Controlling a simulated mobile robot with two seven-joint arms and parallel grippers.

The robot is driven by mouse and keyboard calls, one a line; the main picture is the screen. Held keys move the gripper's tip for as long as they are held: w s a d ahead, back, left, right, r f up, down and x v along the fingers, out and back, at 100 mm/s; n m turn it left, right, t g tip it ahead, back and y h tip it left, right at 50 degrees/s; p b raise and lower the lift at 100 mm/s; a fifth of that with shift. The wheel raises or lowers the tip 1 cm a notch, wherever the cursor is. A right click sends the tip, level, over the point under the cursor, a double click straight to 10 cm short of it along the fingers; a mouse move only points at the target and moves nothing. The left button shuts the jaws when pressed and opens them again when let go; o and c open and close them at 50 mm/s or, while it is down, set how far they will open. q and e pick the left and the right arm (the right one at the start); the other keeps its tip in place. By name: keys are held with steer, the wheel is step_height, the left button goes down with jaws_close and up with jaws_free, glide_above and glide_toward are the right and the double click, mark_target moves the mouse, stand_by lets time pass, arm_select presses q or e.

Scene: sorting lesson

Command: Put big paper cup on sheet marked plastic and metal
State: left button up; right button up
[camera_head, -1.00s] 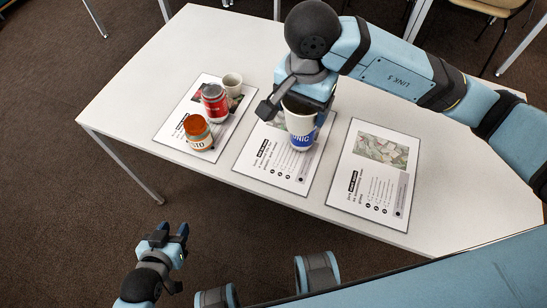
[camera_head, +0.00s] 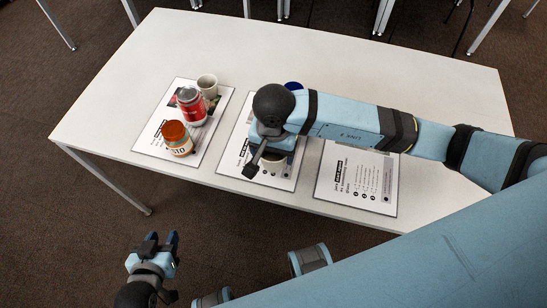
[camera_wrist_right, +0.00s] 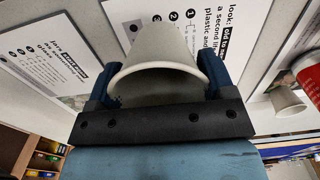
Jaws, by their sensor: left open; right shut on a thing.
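My right gripper (camera_head: 275,146) is over the middle sheet (camera_head: 230,158) in the head view. It is shut on the big paper cup (camera_wrist_right: 160,84), whose open rim faces the right wrist camera between the fingers. In the head view the gripper and arm hide most of the cup; I cannot tell whether it touches the sheet. The middle sheet also shows in the right wrist view (camera_wrist_right: 232,22), with the words "plastic and" readable. My left gripper (camera_head: 155,243) is open and empty, off the table's front edge.
On the left sheet (camera_head: 150,138) stand a small cup (camera_head: 208,85), a red can (camera_head: 191,108) and an orange-lidded jar (camera_head: 177,139). The right sheet (camera_head: 352,185) is partly hidden by my right arm and has nothing visible on it.

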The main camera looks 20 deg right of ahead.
steer(key=shift+f, duration=1.95)
steer(key=shift+f, duration=0.15)
steer(key=o, duration=0.9)
steer(key=shift+c, duration=0.2)
steer(key=shift+r, duration=0.3)
step_height(320, 180, up, 12)
steer(key=shift+f, duration=0.15)
